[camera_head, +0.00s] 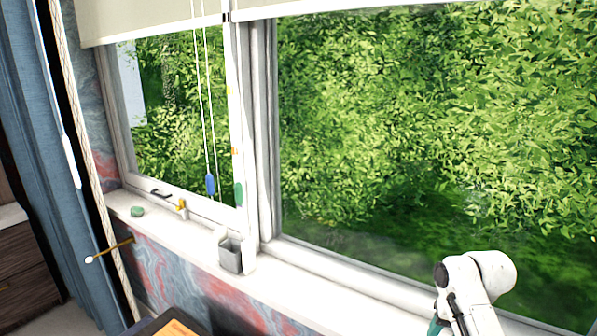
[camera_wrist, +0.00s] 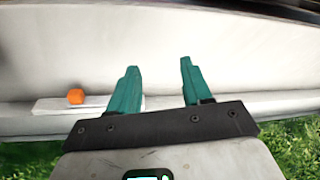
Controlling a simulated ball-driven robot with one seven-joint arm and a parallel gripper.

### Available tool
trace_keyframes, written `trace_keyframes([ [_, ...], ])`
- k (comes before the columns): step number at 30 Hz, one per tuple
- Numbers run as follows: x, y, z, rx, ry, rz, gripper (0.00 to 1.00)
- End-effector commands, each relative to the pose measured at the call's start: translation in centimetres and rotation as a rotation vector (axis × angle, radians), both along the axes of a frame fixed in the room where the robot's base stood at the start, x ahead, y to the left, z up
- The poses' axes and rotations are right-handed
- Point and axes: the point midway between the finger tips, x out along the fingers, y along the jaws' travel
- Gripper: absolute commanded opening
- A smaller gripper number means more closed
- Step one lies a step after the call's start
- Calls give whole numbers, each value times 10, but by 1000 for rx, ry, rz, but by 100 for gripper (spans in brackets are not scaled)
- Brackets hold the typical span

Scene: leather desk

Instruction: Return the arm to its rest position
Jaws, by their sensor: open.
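The fingers point toward a pale, blank surface. A small orange object (camera_wrist: 76,97) lies to the left of the fingers, apart from them, on a white ledge.
A white window sill (camera_head: 300,288) runs along the window. On it stand a grey holder (camera_head: 231,256), a small yellow item (camera_head: 182,208) and a green item (camera_head: 137,211). Blind cords with a blue pull (camera_head: 210,184) hang at the window. A blue curtain (camera_head: 50,150) hangs at left.

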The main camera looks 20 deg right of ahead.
Motion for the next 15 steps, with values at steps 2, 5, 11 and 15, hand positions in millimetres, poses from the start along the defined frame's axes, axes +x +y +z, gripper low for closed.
trace_keyframes([
  [2, -3, 50, -19, 10, -48, 80, 49],
  [5, -14, 98, -35, 6, -105, 163, 49],
  [11, -62, 170, -55, -29, -194, 309, 49],
  [15, -104, 197, -58, -78, -237, 396, 49],
])
